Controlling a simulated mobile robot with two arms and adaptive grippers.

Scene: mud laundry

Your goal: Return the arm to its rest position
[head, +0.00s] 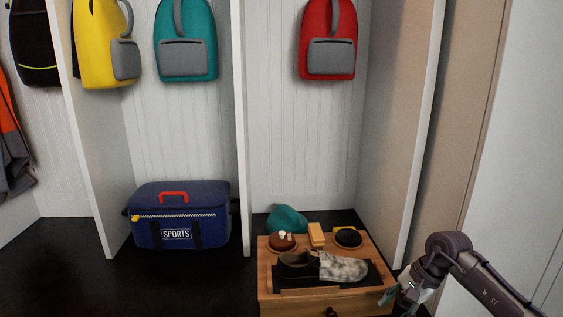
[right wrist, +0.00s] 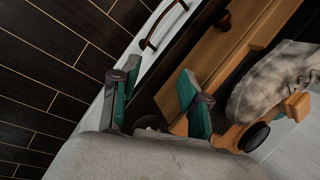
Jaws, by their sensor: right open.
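My right arm comes in from the lower right of the head view. Its gripper (head: 404,292) hangs low beside the right end of the wooden shoe-care box (head: 283,308), partly cut off by the bottom edge. In the right wrist view the two green-padded fingers of my right gripper (right wrist: 158,92) are spread apart with nothing between them. The wooden box (right wrist: 222,42) lies just beyond them there. My left gripper is not in view.
A patterned shoe (head: 342,267) lies on the box among brushes. A teal cap (head: 287,219) is behind it. A blue sports bag (head: 181,215) stands in the left cubby. Backpacks hang above. A cubby divider (head: 420,140) rises near my right arm.

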